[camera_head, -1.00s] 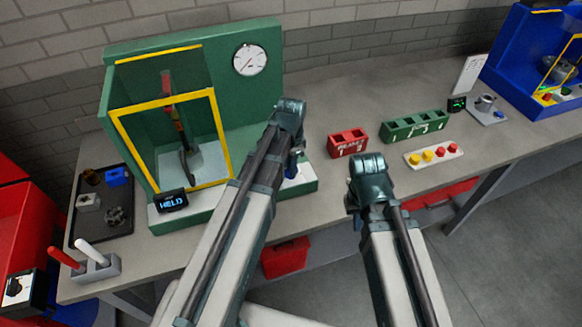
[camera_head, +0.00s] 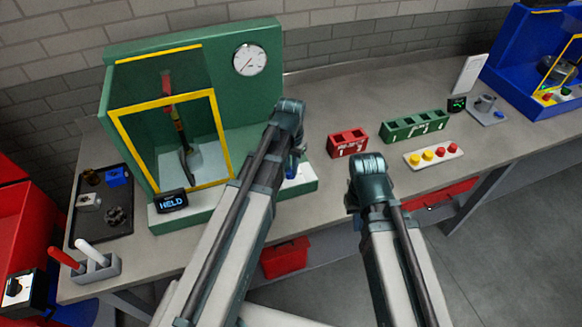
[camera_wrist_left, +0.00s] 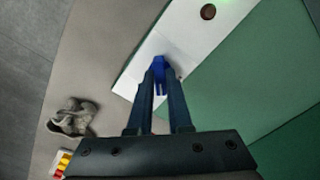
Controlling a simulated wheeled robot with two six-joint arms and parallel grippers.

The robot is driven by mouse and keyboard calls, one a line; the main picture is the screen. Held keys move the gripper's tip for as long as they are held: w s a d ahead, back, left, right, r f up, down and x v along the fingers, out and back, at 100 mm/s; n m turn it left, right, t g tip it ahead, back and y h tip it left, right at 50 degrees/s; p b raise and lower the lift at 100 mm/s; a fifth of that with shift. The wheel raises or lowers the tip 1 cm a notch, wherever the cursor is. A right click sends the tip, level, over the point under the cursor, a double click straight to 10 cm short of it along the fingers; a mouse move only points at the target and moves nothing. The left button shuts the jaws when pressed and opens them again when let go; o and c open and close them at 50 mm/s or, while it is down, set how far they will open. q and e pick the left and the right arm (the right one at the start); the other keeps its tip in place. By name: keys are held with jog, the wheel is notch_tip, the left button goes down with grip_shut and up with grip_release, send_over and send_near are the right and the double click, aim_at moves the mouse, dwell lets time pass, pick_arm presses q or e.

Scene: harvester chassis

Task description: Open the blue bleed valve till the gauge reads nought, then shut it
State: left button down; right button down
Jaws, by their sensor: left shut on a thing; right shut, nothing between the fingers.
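The blue bleed valve (camera_wrist_left: 159,66) sits on the white front ledge of the green cabinet. My left gripper (camera_wrist_left: 158,84) is shut on it in the left wrist view. In the head view, my left arm mostly hides the valve, and a bit of blue (camera_head: 291,172) shows beside the left gripper (camera_head: 295,158). The round white gauge (camera_head: 250,60) is on the cabinet's back panel; its needle is too small to read surely. My right gripper (camera_head: 354,207) is shut and empty, in front of the bench edge, its fingertips hardly visible.
The green cabinet (camera_head: 268,110) has a yellow-framed guard and a small display (camera_head: 172,200) reading HELD. A dark tray (camera_head: 96,228) holds small parts at left. Red (camera_head: 348,143) and green (camera_head: 414,126) bins and a button strip (camera_head: 433,156) stand on the right.

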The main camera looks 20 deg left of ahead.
pick_arm(q)
jog(key=n, duration=0.4)
jog(key=shift+n, duration=0.3)
jog(key=n, duration=0.4)
jog(key=shift+n, duration=0.3)
jog(key=c, duration=0.8)
grip_release()
jog(key=shift+c, duration=0.2)
jog(key=shift+r, duration=0.1)
notch_tip(320, 180, up, 14)
jog(key=p, duration=1.4)
